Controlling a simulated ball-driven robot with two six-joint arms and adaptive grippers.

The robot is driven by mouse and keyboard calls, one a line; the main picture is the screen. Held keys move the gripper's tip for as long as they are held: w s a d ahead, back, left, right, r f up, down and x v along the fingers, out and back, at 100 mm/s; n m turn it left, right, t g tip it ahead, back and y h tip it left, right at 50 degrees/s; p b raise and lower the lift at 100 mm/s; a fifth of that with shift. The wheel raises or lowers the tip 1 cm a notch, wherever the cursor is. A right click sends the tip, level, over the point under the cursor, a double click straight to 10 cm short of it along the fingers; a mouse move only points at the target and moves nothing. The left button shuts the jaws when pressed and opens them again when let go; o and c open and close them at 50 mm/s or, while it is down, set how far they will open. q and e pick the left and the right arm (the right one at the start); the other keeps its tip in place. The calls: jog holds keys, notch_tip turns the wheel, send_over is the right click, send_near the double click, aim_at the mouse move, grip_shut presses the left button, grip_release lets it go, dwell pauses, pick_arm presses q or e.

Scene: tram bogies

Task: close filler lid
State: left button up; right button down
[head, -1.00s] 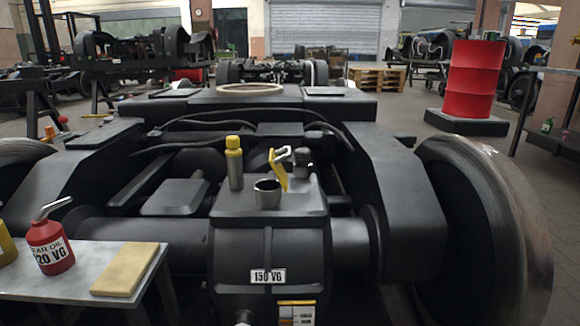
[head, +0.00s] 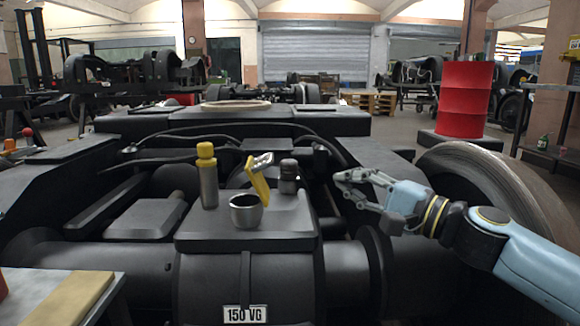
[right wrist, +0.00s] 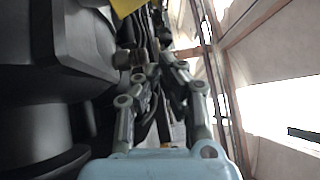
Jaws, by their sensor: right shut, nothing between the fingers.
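The filler neck (head: 246,210) is an open metal cup on top of the black gearbox (head: 262,228). Its yellow filler lid (head: 257,180) stands raised behind the neck, tilted, with a metal piece at its top. My right gripper (head: 340,183) is shut and empty, to the right of the lid and apart from it, pointing left. In the right wrist view the fingers (right wrist: 152,72) are close together beside the dark gearbox, and a bit of yellow (right wrist: 126,5) shows at the top edge. My left gripper is not in view.
A grey bottle with a yellow cap (head: 207,176) stands left of the neck. A dark capped fitting (head: 289,177) stands between the lid and my right gripper. A large wheel (head: 490,180) is at the right.

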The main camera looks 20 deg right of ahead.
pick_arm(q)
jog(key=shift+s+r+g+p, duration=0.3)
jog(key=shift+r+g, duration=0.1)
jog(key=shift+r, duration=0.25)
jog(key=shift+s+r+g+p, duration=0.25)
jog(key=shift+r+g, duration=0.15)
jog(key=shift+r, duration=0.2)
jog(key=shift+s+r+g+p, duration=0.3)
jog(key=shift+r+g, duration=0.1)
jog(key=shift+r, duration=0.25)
pick_arm(e)
jog(key=w+a+r, duration=0.1)
jog(key=w+a, duration=0.6)
jog(key=w, duration=0.1)
jog(key=shift+a+r, duration=0.25)
jog(key=shift+a, duration=0.15)
